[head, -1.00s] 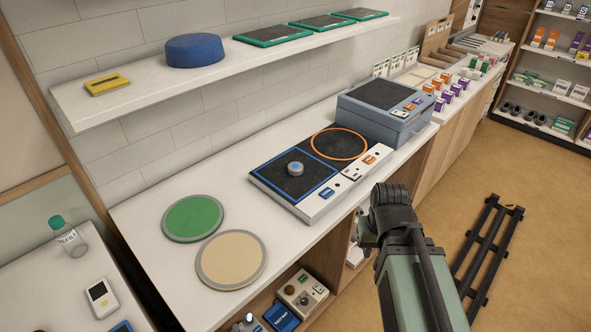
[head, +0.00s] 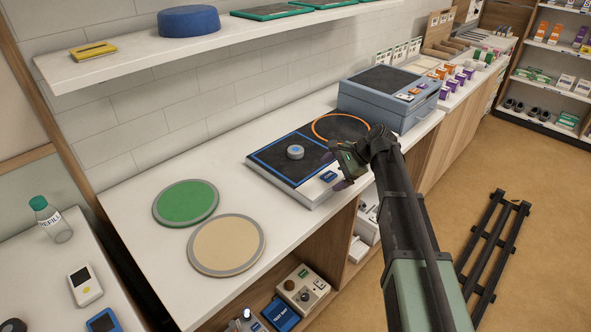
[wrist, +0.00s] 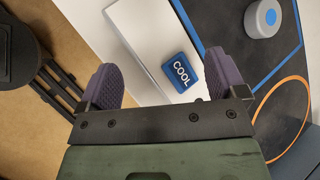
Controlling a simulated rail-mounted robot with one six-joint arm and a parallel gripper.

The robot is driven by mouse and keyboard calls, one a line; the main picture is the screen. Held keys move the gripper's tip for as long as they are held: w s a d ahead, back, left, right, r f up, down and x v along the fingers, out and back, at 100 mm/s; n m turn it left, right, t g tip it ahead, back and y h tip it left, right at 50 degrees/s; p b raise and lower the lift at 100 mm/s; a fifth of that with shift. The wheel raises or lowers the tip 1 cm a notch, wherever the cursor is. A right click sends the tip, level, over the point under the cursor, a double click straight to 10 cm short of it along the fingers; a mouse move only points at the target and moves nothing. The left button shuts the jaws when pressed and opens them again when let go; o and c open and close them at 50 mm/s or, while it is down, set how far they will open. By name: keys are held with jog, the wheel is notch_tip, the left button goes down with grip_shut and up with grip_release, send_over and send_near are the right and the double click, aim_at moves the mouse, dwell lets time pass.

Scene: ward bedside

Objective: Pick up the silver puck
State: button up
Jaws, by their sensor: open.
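The silver puck (head: 295,152) is a short round disc with a blue dot on top. It sits inside the blue square outline on the dark top of the white device (head: 265,167). It also shows at the upper right of the wrist view (wrist: 263,18). My gripper (head: 341,172) is at the device's front right side, apart from the puck. In the wrist view my gripper (wrist: 161,80) has its two purple fingers spread wide. Nothing is held.
An orange ring (head: 341,128) marks the device's other half. A blue-grey box (head: 387,100) stands behind it to the right. Green (head: 186,202) and tan (head: 227,246) round pads lie on the counter to the left. A shelf (head: 120,62) overhangs the back.

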aim_at(295, 149)
jog(key=w+m+y+b, duration=0.1)
jog(key=w+m, duration=0.1)
jog(key=w, duration=0.3)
jog(key=w+a+m+y+b, duration=0.1)
jog(key=w+m+y, duration=0.1)
jog(key=w+m, duration=0.1)
jog(key=w+m+t+y+b, duration=0.1)
jog(key=w+m, duration=0.1)
jog(key=w, duration=0.4)
jog(key=shift+w+a+r+y, duration=0.1)
jog(key=shift+w+a+y, duration=0.2)
jog(key=shift+w+y, duration=0.1)
jog(key=shift+s+r+m, duration=0.1)
jog(key=shift+r+m, duration=0.15)
jog(key=shift+m, duration=0.05)
jog(key=shift+s+a, duration=0.1)
jog(key=shift+a, duration=0.1)
jog(key=b+x, duration=0.1)
jog(key=x, duration=0.3)
jog(key=shift+a+f+b, duration=0.2)
jog(key=shift+a+b, duration=0.1)
jog(key=shift+b, duration=0.1)
jog(key=shift+a, duration=0.35)
jog(key=b+x, duration=0.2)
jog(key=x, duration=0.3)
jog(key=shift+w+a, duration=0.1)
jog(key=shift+w, duration=0.15)
jog(key=shift+r, duration=0.15)
jog(key=c, duration=1.3)
